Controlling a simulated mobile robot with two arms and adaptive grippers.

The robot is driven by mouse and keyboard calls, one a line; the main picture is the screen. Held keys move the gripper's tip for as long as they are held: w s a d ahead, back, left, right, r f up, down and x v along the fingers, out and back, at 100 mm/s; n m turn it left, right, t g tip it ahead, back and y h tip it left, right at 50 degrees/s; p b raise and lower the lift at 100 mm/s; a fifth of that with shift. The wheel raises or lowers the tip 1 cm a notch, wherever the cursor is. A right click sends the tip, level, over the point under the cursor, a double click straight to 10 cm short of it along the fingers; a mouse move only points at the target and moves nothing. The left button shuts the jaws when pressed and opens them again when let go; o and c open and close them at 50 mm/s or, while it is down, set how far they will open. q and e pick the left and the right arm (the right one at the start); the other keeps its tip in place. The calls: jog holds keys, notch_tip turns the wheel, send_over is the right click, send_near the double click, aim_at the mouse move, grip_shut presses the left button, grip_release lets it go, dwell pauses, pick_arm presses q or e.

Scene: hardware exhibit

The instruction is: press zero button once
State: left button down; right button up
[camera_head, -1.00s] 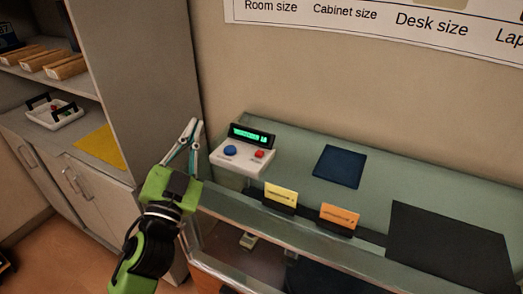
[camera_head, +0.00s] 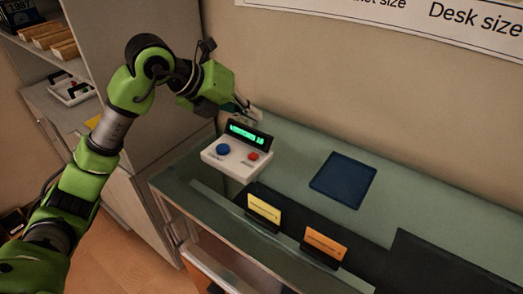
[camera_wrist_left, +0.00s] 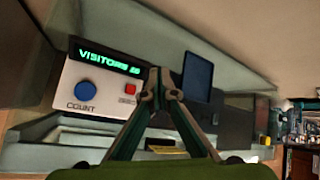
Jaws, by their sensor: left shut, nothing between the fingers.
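The white counter box (camera_head: 238,165) stands at the left end of the glass-topped case. It has a blue button (camera_head: 223,149), a red button (camera_head: 253,156) and a green-lit display (camera_head: 246,133). In the left wrist view the blue button (camera_wrist_left: 85,90) is labelled COUNT, and the display reads VISITORS with blurred digits. The label under the red button (camera_wrist_left: 130,89) is too blurred to read. My left gripper (camera_head: 250,114) is shut and empty, above and behind the display; its fingertips (camera_wrist_left: 161,84) show right of the red button in the wrist view. My right gripper is out of view.
A dark blue pad (camera_head: 343,180) lies right of the box. A yellow card (camera_head: 264,208) and an orange card (camera_head: 325,243) stand along the front. A grey cabinet (camera_head: 150,115) stands at left; the wall is close behind the case.

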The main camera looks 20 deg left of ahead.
pick_arm(q)
jog(key=b, duration=0.6)
send_over(253, 157)
jog(key=f, duration=0.7)
jog(key=shift+w+a+f, duration=0.15)
jog(key=shift+a+f, duration=0.15)
jog(key=shift+a, duration=0.05)
jog(key=shift+f+b, duration=0.3)
jog(key=shift+f, duration=0.3)
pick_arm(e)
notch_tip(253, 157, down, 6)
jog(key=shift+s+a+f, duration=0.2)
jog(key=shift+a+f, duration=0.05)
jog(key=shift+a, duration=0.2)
pick_arm(q)
jog(key=shift+f+b, duration=0.35)
jog(key=shift+f, duration=0.05)
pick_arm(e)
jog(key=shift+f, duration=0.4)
